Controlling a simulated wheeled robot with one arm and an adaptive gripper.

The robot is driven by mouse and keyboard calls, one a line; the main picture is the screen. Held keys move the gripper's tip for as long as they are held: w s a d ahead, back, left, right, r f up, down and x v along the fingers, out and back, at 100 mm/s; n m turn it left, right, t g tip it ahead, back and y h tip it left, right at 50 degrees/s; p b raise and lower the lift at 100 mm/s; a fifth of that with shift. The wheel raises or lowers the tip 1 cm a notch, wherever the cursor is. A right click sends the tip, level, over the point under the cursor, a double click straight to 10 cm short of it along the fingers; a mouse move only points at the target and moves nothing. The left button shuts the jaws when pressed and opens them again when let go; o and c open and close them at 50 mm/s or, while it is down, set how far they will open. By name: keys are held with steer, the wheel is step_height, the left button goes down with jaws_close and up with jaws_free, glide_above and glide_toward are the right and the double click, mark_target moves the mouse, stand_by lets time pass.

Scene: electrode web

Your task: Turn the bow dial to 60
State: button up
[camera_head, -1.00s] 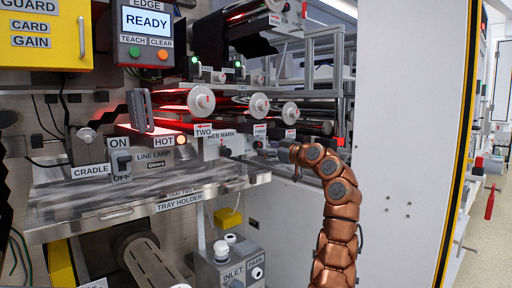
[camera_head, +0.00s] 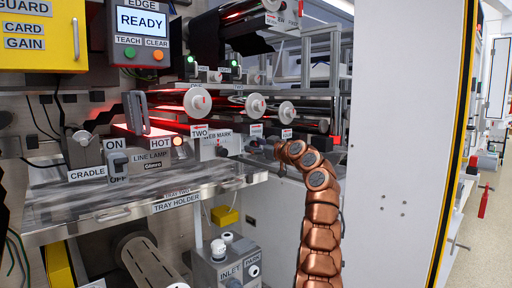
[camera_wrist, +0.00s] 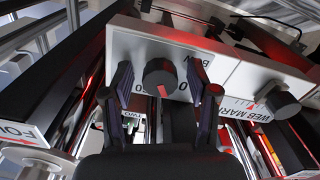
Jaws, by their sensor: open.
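The bow dial (camera_wrist: 160,78) is a dark round knob on a white panel, seen upside down in the wrist view. The panel's "BOW" label and scale digits are partly covered by the knob and fingers, so I cannot read its setting. My gripper (camera_wrist: 162,72) is open, with one dark finger on each side of the knob. I cannot tell whether either finger touches it. In the head view my gripper (camera_head: 262,147) is small at the end of my copper arm, in front of the panels below the rollers, and the bow dial is not clear there.
A similar web mark dial (camera_wrist: 283,101) sits on the neighbouring panel, close to the right finger. Rollers (camera_head: 255,106) run above the dials. The metal tray holder (camera_head: 130,205) juts out at the left. A large white cabinet wall (camera_head: 400,130) stands to the right.

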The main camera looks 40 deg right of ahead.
jaws_close()
stand_by(0.3)
steer(key=shift+w+f+m+b, duration=0.15)
steer(key=shift+m+b, duration=0.2)
steer(key=shift+m, duration=0.35)
steer(key=m, duration=0.4)
steer(key=shift+a+b, duration=0.1)
steer(key=shift+b, duration=0.2)
steer(key=shift+r+m, duration=0.2)
steer(key=shift+m, duration=0.3)
steer(key=shift+f+m+p, duration=0.1)
steer(key=shift+m+p, duration=0.7)
steer(key=shift+m, duration=1.1)
